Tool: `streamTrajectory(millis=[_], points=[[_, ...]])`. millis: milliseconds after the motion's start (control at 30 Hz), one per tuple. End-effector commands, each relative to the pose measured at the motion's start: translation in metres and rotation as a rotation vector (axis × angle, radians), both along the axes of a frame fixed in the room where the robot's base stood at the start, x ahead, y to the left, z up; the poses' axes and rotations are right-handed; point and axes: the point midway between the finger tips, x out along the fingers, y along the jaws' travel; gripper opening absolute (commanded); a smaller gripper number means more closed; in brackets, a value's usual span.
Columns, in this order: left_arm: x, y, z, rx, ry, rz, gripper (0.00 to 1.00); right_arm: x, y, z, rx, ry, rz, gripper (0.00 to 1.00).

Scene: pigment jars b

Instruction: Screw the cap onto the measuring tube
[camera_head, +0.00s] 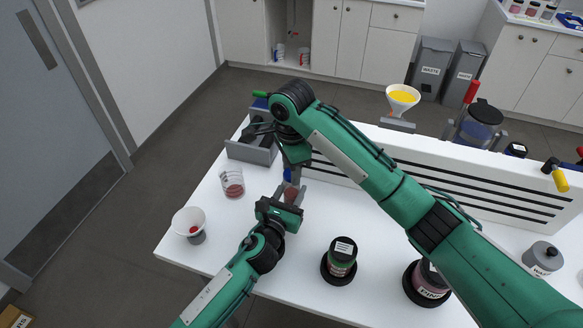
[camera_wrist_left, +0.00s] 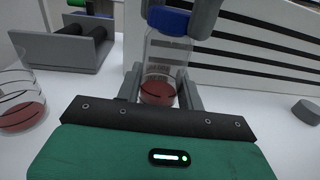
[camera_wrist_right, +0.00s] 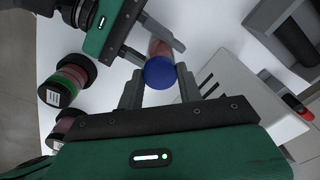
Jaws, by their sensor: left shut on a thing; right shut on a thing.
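The measuring tube (camera_wrist_left: 160,58) is clear, with red-brown powder in its bottom, and stands upright. My left gripper (camera_head: 284,206) is shut on its lower part; its fingers flank the tube in the left wrist view (camera_wrist_left: 158,92). The blue cap (camera_wrist_right: 159,72) is at the top of the tube and also shows in the left wrist view (camera_wrist_left: 168,20). My right gripper (camera_wrist_right: 160,84) is shut on the cap from above. The cap looks in line with the tube; I cannot tell whether its thread is engaged. The right arm partly hides the cap in the head view.
A beaker with red powder (camera_head: 232,186) and a white funnel on a jar (camera_head: 189,222) stand at the left. A grey rack (camera_head: 252,150) is behind. Dark-lidded jars (camera_head: 342,257) stand in front right. A striped panel (camera_head: 470,190) runs along the back.

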Motion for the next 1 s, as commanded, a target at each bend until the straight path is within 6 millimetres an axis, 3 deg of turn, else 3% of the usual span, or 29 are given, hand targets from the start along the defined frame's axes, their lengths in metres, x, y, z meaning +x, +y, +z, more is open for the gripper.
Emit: streamTrajectory(millis=[333,533,567,667,1000], points=[[-0.0006,-0.0002,-0.0011,0.002,0.001,0.0,0.0,0.0008,-0.0005,-0.0007,0.0,0.0,-0.546,0.15],[-0.0007,-0.0003,-0.0011,0.0,0.001,-0.001,0.0,0.0008,-0.0006,-0.0011,0.0,0.001,-0.602,0.15],[-0.0007,-0.0003,-0.001,0.0,0.001,-0.001,0.0,0.0008,-0.0007,-0.0011,0.0,0.001,-0.602,0.4],[-0.0006,-0.0002,-0.001,0.0,0.001,-0.001,0.0,0.0006,-0.0006,-0.0012,0.0,0.001,-0.601,0.6],[-0.0003,0.0,-0.0009,0.0,0.001,0.0,0.0,0.0006,-0.0003,0.0007,0.0,0.001,-0.598,0.61]])
